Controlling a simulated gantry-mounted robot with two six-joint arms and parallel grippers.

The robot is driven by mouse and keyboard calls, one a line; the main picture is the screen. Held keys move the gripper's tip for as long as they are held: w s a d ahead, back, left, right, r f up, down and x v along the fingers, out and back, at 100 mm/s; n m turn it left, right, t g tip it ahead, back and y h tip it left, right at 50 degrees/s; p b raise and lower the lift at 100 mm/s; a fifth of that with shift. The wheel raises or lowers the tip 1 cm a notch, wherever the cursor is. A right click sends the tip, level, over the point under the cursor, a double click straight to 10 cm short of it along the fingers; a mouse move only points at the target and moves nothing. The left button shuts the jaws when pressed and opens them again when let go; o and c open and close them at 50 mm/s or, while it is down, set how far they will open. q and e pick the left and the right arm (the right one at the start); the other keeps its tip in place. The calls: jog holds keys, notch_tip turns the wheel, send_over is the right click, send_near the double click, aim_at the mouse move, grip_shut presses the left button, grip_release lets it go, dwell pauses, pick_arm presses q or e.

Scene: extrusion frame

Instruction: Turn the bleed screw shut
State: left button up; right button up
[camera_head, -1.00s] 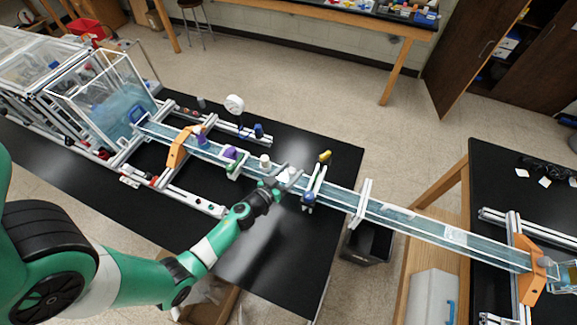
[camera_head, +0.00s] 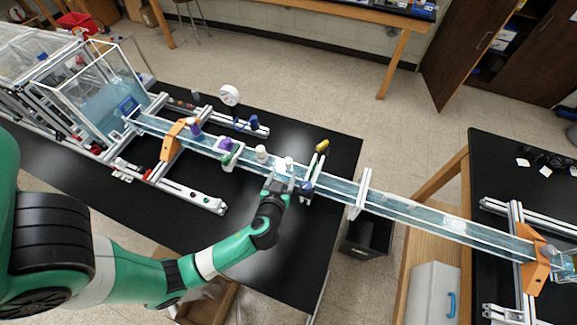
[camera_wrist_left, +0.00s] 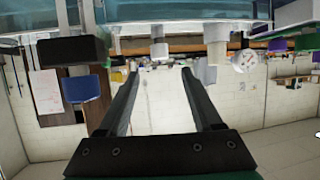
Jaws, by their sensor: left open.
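My left gripper (camera_head: 277,179) is open and empty at the near side of the long clear water channel (camera_head: 410,215). It is just short of a small white fitting (camera_head: 286,163) on the channel. In the left wrist view the two dark fingers (camera_wrist_left: 160,75) are spread wide, and a small white knob (camera_wrist_left: 158,49) shows beyond them, roughly between the tips. Another white knob (camera_head: 261,152) stands on the channel to the left of the gripper. I cannot tell for sure which fitting is the bleed screw. My right gripper is not in view.
A white bracket with a blue knob (camera_head: 307,187) stands close right of the gripper, and a yellow knob (camera_head: 322,146) is behind it. Purple knobs (camera_head: 226,144) and an orange clamp (camera_head: 172,140) are left. A round gauge (camera_head: 229,95) is behind. The black table (camera_head: 275,250) in front is clear.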

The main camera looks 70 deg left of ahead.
aim_at(288, 161)
pick_arm(q)
jog(key=x, duration=0.9)
jog(key=shift+d, duration=0.1)
jog(key=shift+s, duration=0.1)
grip_shut()
